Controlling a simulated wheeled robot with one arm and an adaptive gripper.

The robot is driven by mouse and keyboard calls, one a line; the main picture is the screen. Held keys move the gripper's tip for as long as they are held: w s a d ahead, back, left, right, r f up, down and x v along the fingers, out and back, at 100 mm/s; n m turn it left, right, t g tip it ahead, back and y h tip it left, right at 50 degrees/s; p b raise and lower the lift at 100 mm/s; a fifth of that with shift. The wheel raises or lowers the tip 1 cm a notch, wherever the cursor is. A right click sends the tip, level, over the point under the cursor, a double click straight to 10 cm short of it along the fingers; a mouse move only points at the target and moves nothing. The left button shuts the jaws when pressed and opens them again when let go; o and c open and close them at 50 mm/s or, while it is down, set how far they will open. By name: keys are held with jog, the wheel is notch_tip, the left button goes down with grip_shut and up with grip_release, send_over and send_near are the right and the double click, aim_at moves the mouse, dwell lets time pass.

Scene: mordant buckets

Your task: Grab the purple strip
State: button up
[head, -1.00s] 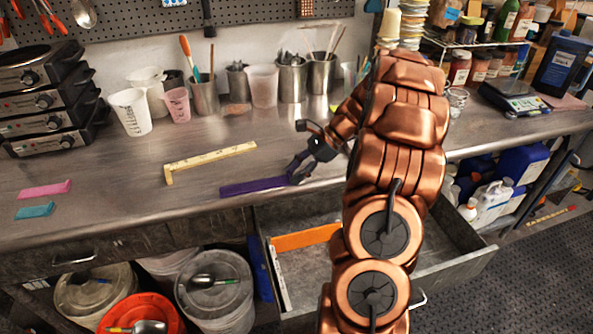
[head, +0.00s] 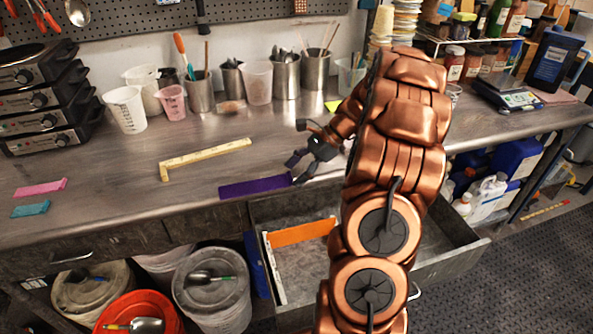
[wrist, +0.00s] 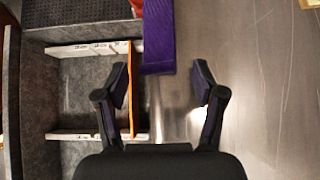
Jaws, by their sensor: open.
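The purple strip (head: 254,187) lies flat on the metal counter near its front edge. My gripper (head: 296,172) is at the strip's right end in the head view. In the wrist view the purple strip (wrist: 158,40) runs in from the top, and its near end stops just ahead of the fingertips. My gripper (wrist: 161,82) is open there, with nothing between its fingers. The strip lies apart from both fingers, left of the middle of the gap.
An open drawer (head: 385,278) below the counter holds an orange strip (head: 302,234). A yellow angled ruler (head: 206,157) lies behind the purple strip. A pink strip (head: 40,187) and a teal strip (head: 30,209) lie at the left. Cups stand along the back.

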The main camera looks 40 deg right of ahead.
jog(key=v, duration=1.2)
dwell(1.5)
